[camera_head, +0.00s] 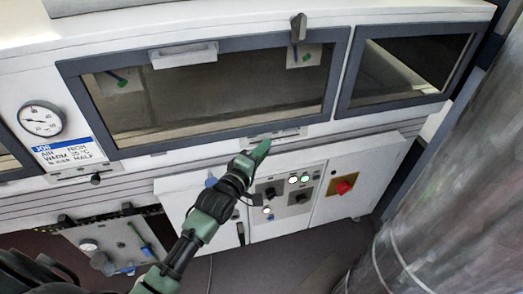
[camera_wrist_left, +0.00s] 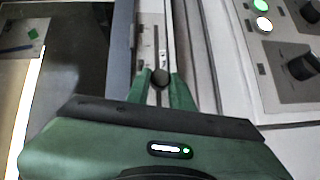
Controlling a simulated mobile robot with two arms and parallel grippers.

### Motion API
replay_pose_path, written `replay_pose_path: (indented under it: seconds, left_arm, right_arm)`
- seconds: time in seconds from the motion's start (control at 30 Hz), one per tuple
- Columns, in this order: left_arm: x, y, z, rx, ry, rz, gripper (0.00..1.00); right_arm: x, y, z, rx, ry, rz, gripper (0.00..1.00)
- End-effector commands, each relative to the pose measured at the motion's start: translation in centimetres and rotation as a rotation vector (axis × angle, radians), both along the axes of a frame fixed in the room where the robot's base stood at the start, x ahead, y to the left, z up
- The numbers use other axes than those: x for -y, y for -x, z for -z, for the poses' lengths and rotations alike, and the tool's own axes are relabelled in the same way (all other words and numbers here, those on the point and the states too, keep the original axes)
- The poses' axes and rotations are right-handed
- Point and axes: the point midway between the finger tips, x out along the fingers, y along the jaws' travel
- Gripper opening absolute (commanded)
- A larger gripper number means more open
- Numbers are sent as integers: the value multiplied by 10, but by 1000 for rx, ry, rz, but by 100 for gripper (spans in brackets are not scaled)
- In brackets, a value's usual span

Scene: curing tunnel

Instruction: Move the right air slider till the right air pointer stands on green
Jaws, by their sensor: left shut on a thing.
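My left gripper (camera_head: 262,147) is at the narrow slider plate under the middle window. In the left wrist view, its green fingers are shut on the dark round knob of the right air slider (camera_wrist_left: 160,77), one finger on each side. The slider's pale slotted plate (camera_head: 278,133) runs beyond the gripper. The right air pointer's card (camera_head: 293,58) shows through the window at upper right, with a green patch. In the left wrist view, a thin blue pointer (camera_wrist_left: 15,49) lies beside the green patch (camera_wrist_left: 35,34), apart from it. My right gripper is not in view.
A left slider knob (camera_head: 95,179) and a round gauge (camera_head: 41,119) are at the left. Below my gripper is a control panel (camera_head: 284,215) with lit buttons and dark knobs, then a red button (camera_head: 343,188). A large metal cylinder (camera_head: 440,220) stands at the right.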

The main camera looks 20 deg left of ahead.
Motion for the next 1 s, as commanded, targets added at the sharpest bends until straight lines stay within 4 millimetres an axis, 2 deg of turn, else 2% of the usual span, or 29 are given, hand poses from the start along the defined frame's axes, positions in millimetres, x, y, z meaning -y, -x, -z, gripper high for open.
replay_pose_path:
  seconds: [0.03,0.17,0.4,0.67,0.7,0.77,0.8,1.0]
  left_arm:
    - [-1,-2,-8,18,1,0,0]
    - [3,-5,-10,20,4,-1,0]
    - [27,-22,-10,20,4,-3,0]
    - [28,-23,-10,21,0,-4,0]
    - [28,-23,-10,22,1,-4,25]
    - [28,-22,-10,21,1,-3,42]
    - [28,-22,-9,20,0,-3,44]
    - [28,-21,-5,11,1,-2,44]
  right_arm:
    - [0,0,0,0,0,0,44]
    - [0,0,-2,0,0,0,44]
    - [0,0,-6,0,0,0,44]
    - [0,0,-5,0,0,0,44]
    - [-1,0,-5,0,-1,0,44]
    - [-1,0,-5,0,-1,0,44]
    - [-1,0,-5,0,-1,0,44]
    - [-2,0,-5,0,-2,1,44]
